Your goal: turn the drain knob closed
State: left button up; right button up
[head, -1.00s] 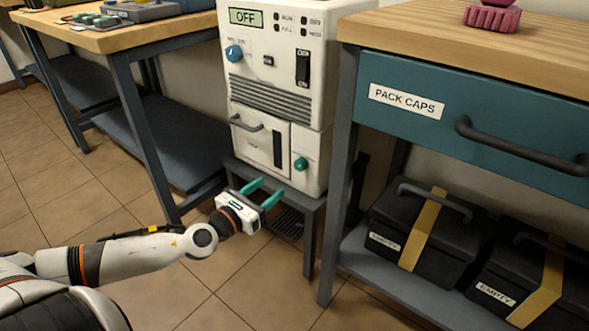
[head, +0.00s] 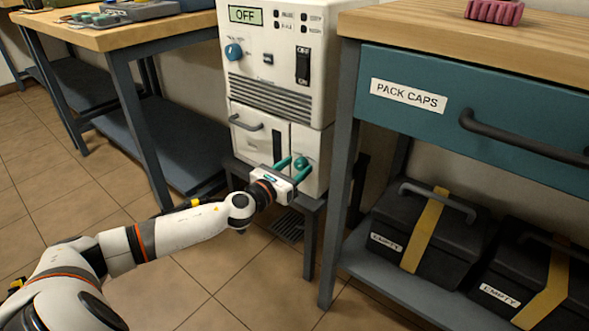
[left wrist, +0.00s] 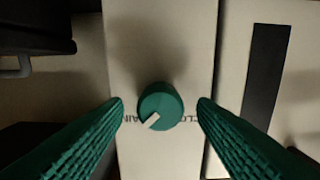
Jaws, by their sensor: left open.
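The drain knob is a round green knob (head: 301,163) low on the right of the white machine (head: 275,120), below its grille. In the left wrist view the knob (left wrist: 160,106) sits centred, its pale pointer mark aimed down and left. Lettering beside it is partly hidden behind the knob and my fingers. My left gripper (head: 292,168) is open in front of the knob. In the left wrist view its green fingertips (left wrist: 160,108) stand on either side of the knob, with a gap on each side. My right gripper is not in view.
The machine's display reads OFF. A door with a handle (head: 247,124) and dark slot lies left of the knob. A workbench with a teal drawer (head: 440,110) stands close on the right, with black cases (head: 425,235) below. Another bench (head: 110,38) is at left.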

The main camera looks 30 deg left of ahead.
pick_arm(q)
jog(key=c, duration=1)
